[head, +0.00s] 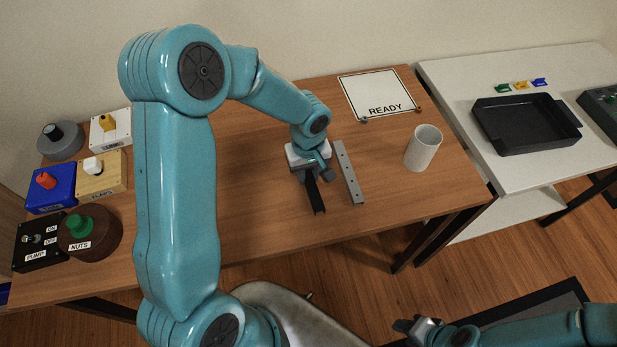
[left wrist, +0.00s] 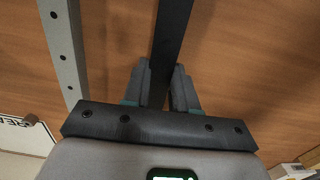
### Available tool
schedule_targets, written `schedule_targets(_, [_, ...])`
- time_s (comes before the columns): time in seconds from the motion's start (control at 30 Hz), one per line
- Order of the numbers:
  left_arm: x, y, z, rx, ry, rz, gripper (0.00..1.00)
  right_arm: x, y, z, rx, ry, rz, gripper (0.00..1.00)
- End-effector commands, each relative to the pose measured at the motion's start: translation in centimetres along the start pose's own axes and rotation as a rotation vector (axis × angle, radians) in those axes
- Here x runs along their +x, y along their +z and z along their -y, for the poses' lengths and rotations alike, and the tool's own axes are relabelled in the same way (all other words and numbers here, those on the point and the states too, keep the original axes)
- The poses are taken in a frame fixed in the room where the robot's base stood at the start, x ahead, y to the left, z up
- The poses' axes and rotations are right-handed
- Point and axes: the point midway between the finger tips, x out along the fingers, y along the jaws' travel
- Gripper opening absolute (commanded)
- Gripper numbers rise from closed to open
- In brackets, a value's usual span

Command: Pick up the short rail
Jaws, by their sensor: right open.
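A dark bar-shaped rail (head: 318,200) lies under my left gripper (head: 314,177), and the gripper hides its far part. In the left wrist view the dark rail (left wrist: 171,35) runs between the two fingers (left wrist: 160,88), which lie close against both its sides. The gripper looks shut on it. A grey rail with holes (head: 348,172) lies on the table just right of the gripper, apart from it, and also shows in the left wrist view (left wrist: 64,45). My right gripper (head: 420,328) is open and empty, low at the front right, away from the rails.
A white cup (head: 423,148) stands right of the rails. A white READY board (head: 381,93) lies behind. Several control boxes, including a blue one (head: 52,188), fill the table's left end. A black tray (head: 525,124) is on the white table at right.

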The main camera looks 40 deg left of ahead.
Motion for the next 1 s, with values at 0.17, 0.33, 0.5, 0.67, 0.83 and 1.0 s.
schedule_targets(0.17, [0.0, 0.0, 0.0, 0.000, 0.001, 0.000, 0.00, 0.0, 0.0, 0.0, 0.000, 0.000, 0.000, 0.43])
schedule_targets(0.33, [-0.2, 0.0, 0.0, 0.000, 0.001, -0.001, 0.00, 0.0, 0.0, 0.0, 0.000, 0.000, 0.000, 0.43])
schedule_targets(0.5, [-1.7, -0.1, -0.1, 0.000, 0.002, -0.004, 0.00, 0.0, 0.0, 0.0, 0.000, 0.000, 0.000, 0.43])
schedule_targets(0.67, [-5.3, -0.1, -0.1, -0.001, 0.006, -0.007, 0.00, 0.1, 0.0, 0.0, 0.000, 0.000, 0.000, 0.43])
schedule_targets(0.83, [-10.8, -0.1, -0.1, -0.001, 0.007, -0.008, 0.00, 0.1, 0.0, -0.1, 0.000, 0.000, 0.000, 0.43])
schedule_targets(1.0, [-15.6, 0.0, -0.1, 0.000, 0.005, -0.004, 0.00, 0.1, 0.0, 0.0, 0.000, 0.000, 0.000, 0.43])
